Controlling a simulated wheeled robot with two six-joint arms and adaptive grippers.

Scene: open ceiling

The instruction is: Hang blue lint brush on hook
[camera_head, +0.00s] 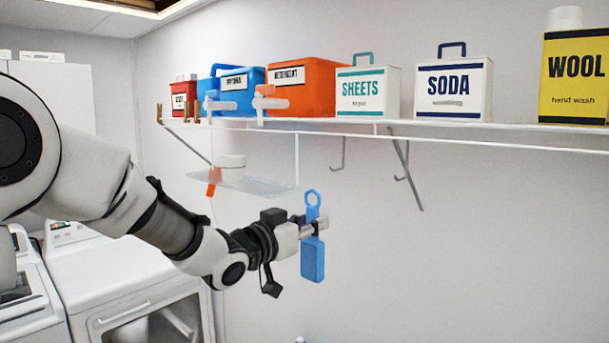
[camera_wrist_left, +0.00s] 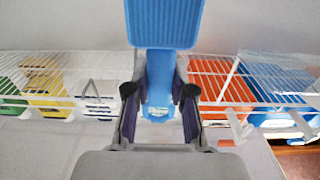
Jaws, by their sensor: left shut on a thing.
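The blue lint brush (camera_head: 312,258) hangs upright in my left gripper (camera_head: 309,228), with its ring-shaped end up and its broad head down. The gripper is shut on its handle, in front of the wall and below the shelf. In the left wrist view the broad head of the brush (camera_wrist_left: 165,22) points to the top of the picture, and its handle lies between the fingers of my left gripper (camera_wrist_left: 160,95). A grey hook (camera_head: 343,154) hangs under the shelf, up and right of the brush, clearly apart from it. A second hook (camera_head: 405,165) hangs farther right, by a diagonal bracket. My right gripper is out of view.
A white wire shelf (camera_head: 450,134) carries several boxes and tubs. A small clear tray (camera_head: 255,186) with a white cup hangs below it, left of the brush. White machines (camera_head: 140,285) stand at lower left. The wall right of the brush is clear.

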